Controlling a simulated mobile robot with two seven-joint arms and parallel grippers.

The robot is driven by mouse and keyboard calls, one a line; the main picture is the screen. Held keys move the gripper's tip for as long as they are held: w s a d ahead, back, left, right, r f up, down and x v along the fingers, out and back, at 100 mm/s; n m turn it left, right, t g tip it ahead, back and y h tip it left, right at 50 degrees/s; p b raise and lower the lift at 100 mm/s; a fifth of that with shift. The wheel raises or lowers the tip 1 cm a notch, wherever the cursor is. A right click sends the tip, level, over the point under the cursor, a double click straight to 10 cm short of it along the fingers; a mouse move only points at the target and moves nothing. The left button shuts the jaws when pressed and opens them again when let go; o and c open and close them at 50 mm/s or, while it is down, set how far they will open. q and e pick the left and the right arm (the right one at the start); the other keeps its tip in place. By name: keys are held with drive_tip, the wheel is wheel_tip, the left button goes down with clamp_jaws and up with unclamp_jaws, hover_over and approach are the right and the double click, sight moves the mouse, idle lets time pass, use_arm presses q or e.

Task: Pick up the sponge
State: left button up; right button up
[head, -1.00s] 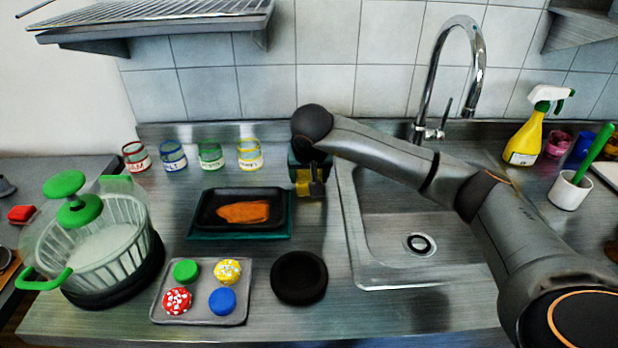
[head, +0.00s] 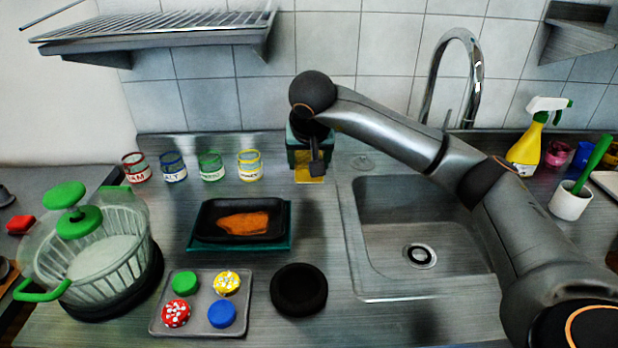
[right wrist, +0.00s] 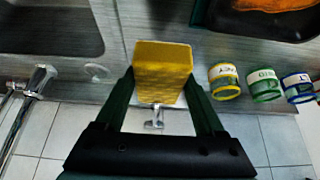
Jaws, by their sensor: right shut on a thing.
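The yellow sponge (right wrist: 163,72) is between the two fingers of my right gripper (right wrist: 160,90) in the right wrist view, with a finger against each side. In the head view the right gripper (head: 311,165) is at the back of the counter, left of the sink, and mostly hides the sponge (head: 310,180). The gripper is shut on the sponge. Whether the sponge touches the counter is hard to tell. My left gripper does not show.
The sink (head: 385,290) and tap (head: 478,75) lie to the right. Several labelled jars (head: 249,166) stand left of the gripper. A black tray with an orange fillet (head: 243,223) sits in front of them. The dish rack shelf (head: 170,41) hangs above left.

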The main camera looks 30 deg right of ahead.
drive_tip(key=s+a, duration=0.3)
drive_tip(key=s, duration=0.2)
drive_tip(key=s+a, duration=0.3)
drive_tip(key=s, duration=0.2)
drive_tip(key=s+a, duration=0.3)
drive_tip(key=s, duration=0.3)
drive_tip(key=shift+a+f, duration=0.35)
drive_tip(key=shift+a, duration=0.05)
